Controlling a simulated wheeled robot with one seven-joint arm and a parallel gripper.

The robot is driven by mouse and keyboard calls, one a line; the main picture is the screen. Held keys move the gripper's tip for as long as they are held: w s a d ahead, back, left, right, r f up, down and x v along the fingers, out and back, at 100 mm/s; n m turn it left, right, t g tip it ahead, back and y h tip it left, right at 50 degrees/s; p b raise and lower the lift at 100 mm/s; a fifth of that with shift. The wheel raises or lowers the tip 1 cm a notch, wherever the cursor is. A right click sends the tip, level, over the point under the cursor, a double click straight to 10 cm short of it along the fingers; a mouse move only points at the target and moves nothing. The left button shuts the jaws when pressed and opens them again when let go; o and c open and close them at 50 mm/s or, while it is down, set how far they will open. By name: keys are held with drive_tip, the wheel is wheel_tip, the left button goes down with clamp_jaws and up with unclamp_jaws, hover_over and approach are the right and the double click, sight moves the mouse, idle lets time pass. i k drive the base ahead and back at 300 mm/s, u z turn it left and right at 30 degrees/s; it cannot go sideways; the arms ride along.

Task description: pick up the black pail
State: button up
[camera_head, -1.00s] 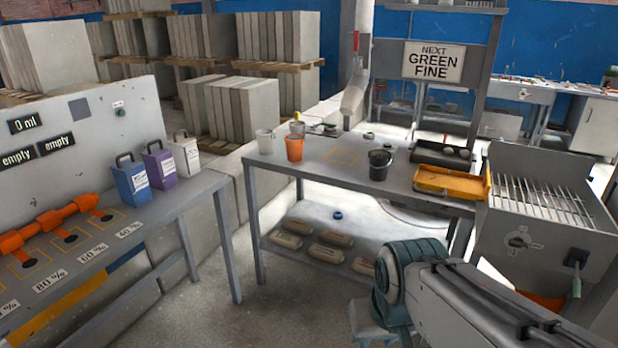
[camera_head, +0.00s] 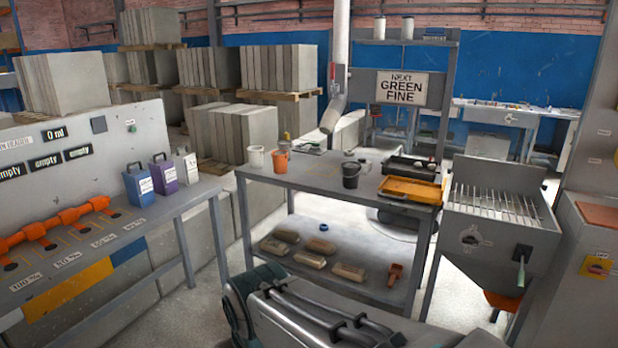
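The black pail (camera_head: 351,175) stands upright on the grey workbench (camera_head: 312,178), right of the middle of its top. A white pail (camera_head: 256,158) and an orange pail (camera_head: 280,161) stand to its left on the same bench. My arm shows at the bottom middle of the view, in front of the bench. My gripper is not in the frame, so its state and its distance from the pail are hidden.
A yellow-orange tray (camera_head: 411,190) and a dark tray (camera_head: 410,167) lie right of the black pail. A grated grey box (camera_head: 497,220) stands at the bench's right. Several bricks lie on the lower shelf. A sign (camera_head: 402,88) hangs behind.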

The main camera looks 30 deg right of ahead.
sight(350, 170)
drive_tip(key=z, duration=0.1)
drive_tip(key=i, duration=1.65)
drive_tip(key=z, duration=0.65)
drive_tip(key=i, duration=1.35)
drive_tip(key=z, duration=1.75)
drive_tip(key=i, duration=0.8)
drive_tip(key=z, duration=0.7)
